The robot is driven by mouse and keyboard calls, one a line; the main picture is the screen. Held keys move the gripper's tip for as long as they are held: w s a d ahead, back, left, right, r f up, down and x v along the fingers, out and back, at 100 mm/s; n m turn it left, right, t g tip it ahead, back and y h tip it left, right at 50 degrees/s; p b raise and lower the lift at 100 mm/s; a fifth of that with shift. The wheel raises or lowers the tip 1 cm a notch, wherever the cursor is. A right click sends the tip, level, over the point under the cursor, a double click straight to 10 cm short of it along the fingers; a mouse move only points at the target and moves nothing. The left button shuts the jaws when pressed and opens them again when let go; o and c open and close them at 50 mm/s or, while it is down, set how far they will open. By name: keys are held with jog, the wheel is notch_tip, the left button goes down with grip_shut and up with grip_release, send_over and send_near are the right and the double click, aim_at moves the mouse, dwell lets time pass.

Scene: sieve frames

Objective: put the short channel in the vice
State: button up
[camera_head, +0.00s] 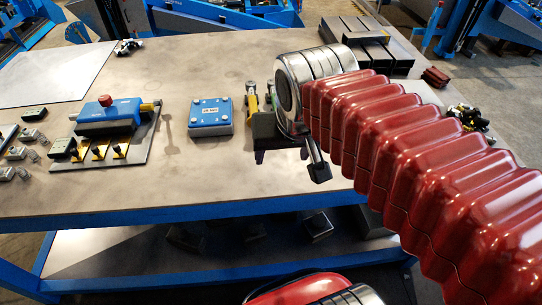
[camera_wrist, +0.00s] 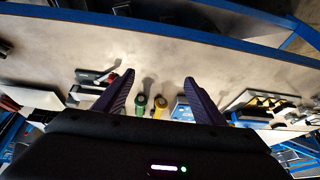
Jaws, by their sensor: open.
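My gripper (camera_head: 290,160) hangs over the middle of the bench in the head view. In the wrist view its two dark fingers (camera_wrist: 160,79) are spread wide, with nothing between them but bench and tools behind. Dark, box-like channel pieces (camera_head: 372,52) lie at the back right, with a grey bar across them; I cannot tell which is the short channel. A blue device with a red knob (camera_head: 107,108) stands on a grey plate at the left; I cannot tell whether it is the vice. My arm hides part of the bench at right.
A blue labelled block (camera_head: 210,117) sits left of my gripper. Yellow and green-handled tools (camera_head: 252,103) stand between them; the green one (camera_wrist: 140,103) shows in the wrist view. A pale sheet (camera_head: 58,72) lies at back left. Small blocks line the left edge. The bench front is clear.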

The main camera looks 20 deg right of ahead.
jog(key=s+f+n, duration=0.1)
jog(key=s+a, duration=0.1)
jog(key=s+a+f+n, duration=0.1)
jog(key=shift+s+f+n+t+y, duration=0.3)
jog(key=shift+t, duration=0.1)
